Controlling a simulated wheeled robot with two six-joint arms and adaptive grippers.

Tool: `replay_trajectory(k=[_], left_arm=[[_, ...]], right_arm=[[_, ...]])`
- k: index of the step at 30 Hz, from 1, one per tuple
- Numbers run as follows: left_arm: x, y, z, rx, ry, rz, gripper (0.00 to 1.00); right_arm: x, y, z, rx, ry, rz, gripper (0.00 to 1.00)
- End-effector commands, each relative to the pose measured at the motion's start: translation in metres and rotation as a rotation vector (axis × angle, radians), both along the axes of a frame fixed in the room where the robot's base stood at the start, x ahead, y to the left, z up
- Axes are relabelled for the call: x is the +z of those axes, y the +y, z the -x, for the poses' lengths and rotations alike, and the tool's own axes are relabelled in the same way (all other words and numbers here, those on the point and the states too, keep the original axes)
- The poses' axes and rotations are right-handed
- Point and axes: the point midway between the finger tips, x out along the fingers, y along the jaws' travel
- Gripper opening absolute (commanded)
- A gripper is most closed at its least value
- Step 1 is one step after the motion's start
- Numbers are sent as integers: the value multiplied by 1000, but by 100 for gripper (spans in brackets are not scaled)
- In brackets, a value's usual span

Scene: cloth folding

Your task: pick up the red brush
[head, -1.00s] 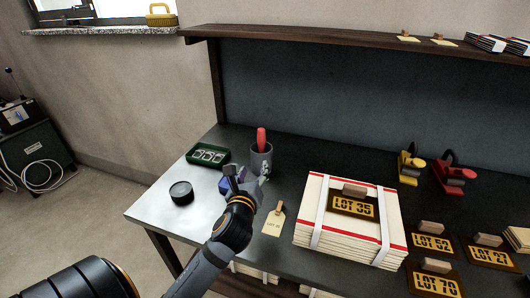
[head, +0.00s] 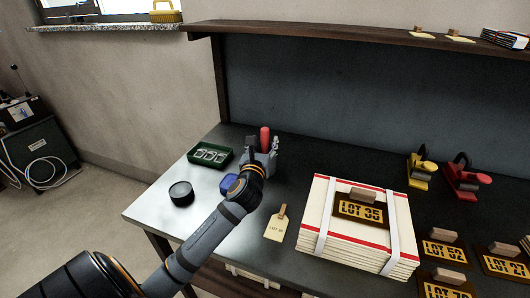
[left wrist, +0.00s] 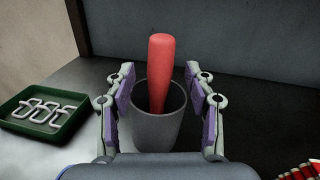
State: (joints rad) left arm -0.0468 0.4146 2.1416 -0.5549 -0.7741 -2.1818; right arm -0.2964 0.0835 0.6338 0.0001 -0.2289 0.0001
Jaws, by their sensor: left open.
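The red brush (head: 265,137) stands upright in a grey cup on the table; only its thick red handle shows above the rim. In the left wrist view the red brush (left wrist: 161,70) rises from the grey cup (left wrist: 158,125) between my left gripper's fingers. My left gripper (head: 262,150) is open, in front of the cup, with a finger on each side and the handle untouched. In the left wrist view its fingertips (left wrist: 160,80) frame the cup and the lower handle. The lower end of the brush is hidden in the cup. My right gripper is not in view.
A green tray (head: 190,155) with pale clips and a black round tin (head: 181,193) lie left of the cup. A blue object (head: 228,184) sits beside my left arm. A tag (head: 277,226) and a LOT 35 stack (head: 320,203) lie to the right.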

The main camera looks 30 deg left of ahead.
Motion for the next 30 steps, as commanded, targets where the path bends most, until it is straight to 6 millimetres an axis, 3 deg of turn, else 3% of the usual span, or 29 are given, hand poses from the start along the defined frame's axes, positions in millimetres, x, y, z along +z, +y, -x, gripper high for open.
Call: replay_trajectory(k=[4, 11, 23, 30], left_arm=[[0, 8, -18, 1, 1, 1, 54], [-1, 8, -20, -1, 1, 0, 54], [-1, 8, -20, -1, 0, 1, 3], [0, 8, -20, -1, 0, 1, 0]], right_arm=[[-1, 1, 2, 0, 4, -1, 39], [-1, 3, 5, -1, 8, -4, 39], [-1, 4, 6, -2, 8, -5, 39], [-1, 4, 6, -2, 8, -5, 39]])
